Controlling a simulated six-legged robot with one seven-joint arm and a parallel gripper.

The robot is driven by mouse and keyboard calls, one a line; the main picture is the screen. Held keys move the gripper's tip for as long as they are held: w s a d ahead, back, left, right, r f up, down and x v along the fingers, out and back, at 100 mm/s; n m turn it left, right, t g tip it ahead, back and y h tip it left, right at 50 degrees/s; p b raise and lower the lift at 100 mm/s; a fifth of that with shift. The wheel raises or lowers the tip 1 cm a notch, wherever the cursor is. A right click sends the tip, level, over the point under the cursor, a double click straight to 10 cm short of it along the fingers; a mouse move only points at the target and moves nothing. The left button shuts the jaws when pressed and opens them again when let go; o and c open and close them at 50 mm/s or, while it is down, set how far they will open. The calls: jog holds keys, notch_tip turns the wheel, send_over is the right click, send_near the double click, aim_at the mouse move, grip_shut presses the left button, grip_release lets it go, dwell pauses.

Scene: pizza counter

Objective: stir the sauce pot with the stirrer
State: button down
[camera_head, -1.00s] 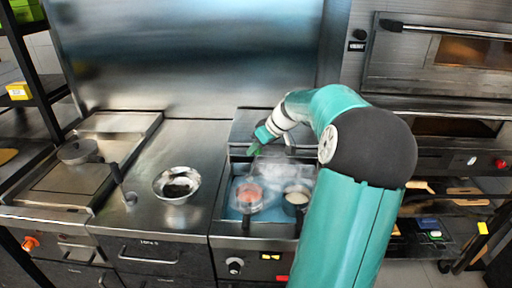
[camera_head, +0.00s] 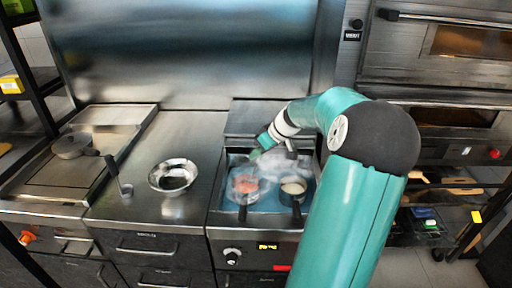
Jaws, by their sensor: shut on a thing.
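A sauce pot (camera_head: 243,186) with reddish contents sits in the blue recessed well, its dark handle toward me. Steam blurs its rim. My gripper (camera_head: 255,153) is above and behind this pot, at the back of the well, and reaches in from the right. It is shut on the stirrer, but the stirrer is too small and hazy to make out clearly. I cannot tell whether its lower end touches the sauce.
A second pot (camera_head: 293,187) with pale contents stands just right of the sauce pot. A metal bowl (camera_head: 174,188) sits on the counter to the left. Farther left are a dark-handled utensil in a cup (camera_head: 126,190) and a lidded pan (camera_head: 72,146). Ovens stand at the right.

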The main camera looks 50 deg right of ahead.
jog(key=shift+w+a+f, duration=0.25)
jog(key=shift+f, duration=1)
jog(key=shift+w+a+f, duration=0.2)
jog(key=shift+w+f, duration=0.05)
jog(key=shift+f, duration=1.05)
jog(key=shift+w+a+f, duration=0.25)
jog(key=shift+f, duration=1)
